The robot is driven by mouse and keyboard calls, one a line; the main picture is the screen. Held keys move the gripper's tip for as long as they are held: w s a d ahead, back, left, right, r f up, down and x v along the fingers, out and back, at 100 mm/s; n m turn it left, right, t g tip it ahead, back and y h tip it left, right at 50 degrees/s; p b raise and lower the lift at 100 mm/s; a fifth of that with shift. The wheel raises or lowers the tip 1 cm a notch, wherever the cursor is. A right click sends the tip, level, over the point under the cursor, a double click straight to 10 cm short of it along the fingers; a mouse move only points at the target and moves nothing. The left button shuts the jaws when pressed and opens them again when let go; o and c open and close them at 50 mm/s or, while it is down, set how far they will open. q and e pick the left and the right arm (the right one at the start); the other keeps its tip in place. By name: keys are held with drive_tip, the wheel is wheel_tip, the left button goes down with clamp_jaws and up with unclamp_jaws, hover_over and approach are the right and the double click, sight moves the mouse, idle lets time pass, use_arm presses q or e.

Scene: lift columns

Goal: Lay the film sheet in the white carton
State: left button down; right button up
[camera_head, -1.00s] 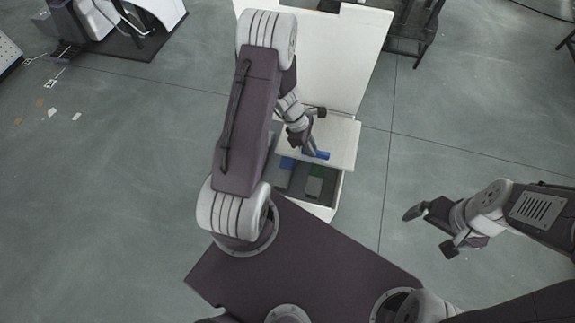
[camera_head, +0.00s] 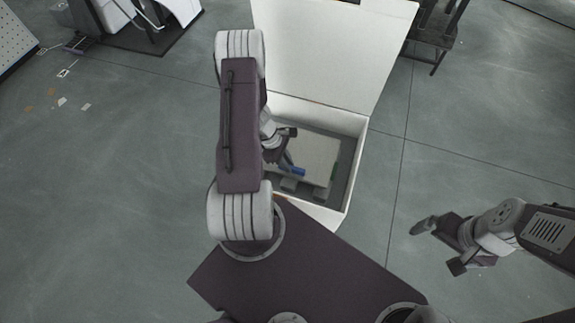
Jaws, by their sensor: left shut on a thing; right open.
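The white carton (camera_head: 360,140) stands open in the middle of the view, with its tall lid flap up at the far side. The pale film sheet (camera_head: 316,152) lies flat inside the carton's opening, over its grey floor. Whether it touches what is under it I cannot tell. My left gripper (camera_head: 286,160) reaches into the carton and is shut on the sheet at its left side. A small blue piece (camera_head: 294,171) shows beside its fingers. My arm hides the carton's left part. My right gripper (camera_head: 437,247) is open and empty, right of the carton above the floor.
Small grey items (camera_head: 289,184) and a bit of green (camera_head: 334,172) show around the sheet in the carton. A dark stand (camera_head: 437,32) is behind at the right. The floor around the carton is clear.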

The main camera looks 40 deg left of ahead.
use_arm(q)
drive_tip(key=shift+r, duration=0.15)
drive_tip(key=shift+f+b, duration=0.6)
drive_tip(key=shift+f, duration=0.1)
drive_tip(key=shift+r, duration=0.1)
drive_tip(key=c, duration=1.4)
unclamp_jaws()
